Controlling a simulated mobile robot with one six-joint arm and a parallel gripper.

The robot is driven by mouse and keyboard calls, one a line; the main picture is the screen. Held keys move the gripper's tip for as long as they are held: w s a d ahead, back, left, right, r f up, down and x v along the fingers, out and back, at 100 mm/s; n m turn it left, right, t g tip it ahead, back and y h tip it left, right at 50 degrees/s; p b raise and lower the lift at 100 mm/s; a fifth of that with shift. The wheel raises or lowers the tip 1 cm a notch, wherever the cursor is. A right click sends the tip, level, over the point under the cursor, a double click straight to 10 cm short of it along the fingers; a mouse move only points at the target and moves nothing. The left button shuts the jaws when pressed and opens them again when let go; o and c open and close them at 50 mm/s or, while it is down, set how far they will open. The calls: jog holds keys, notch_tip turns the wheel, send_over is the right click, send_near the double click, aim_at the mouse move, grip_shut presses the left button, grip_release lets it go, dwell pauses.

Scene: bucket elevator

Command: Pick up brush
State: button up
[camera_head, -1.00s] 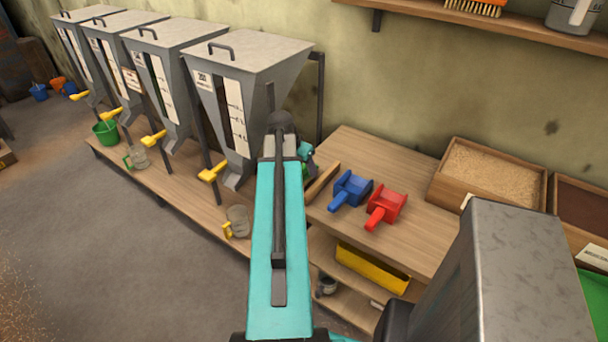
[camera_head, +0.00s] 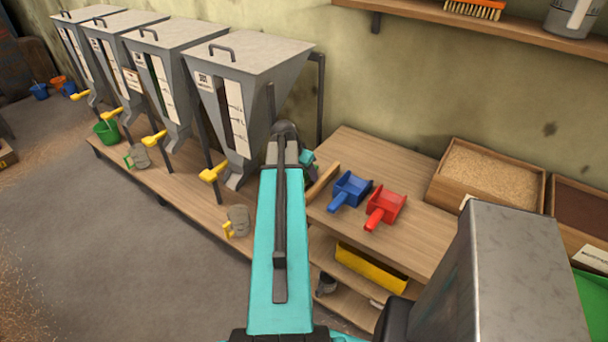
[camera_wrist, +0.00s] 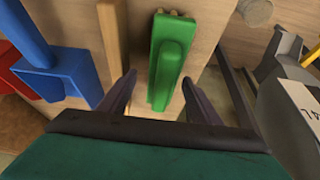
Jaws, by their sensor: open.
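In the wrist view a long green object with a raised, handle-like ridge (camera_wrist: 168,60) lies ahead of my gripper (camera_wrist: 158,80). In the head view my arm hides this object and most of the gripper.
A wooden stick (camera_wrist: 110,40) is just left of the fingers. A blue scoop (camera_head: 349,189) and a red scoop (camera_head: 385,206) lie on the wooden bench (camera_head: 420,240). A grey hopper (camera_head: 240,90) stands left of the bench. A grain box (camera_head: 435,187) is at the back right.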

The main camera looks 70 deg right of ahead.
jog(key=shift+p+x, duration=0.3)
jog(key=shift+x, duration=1)
jog(key=shift+c, duration=0.5)
jog(key=c, duration=0.9)
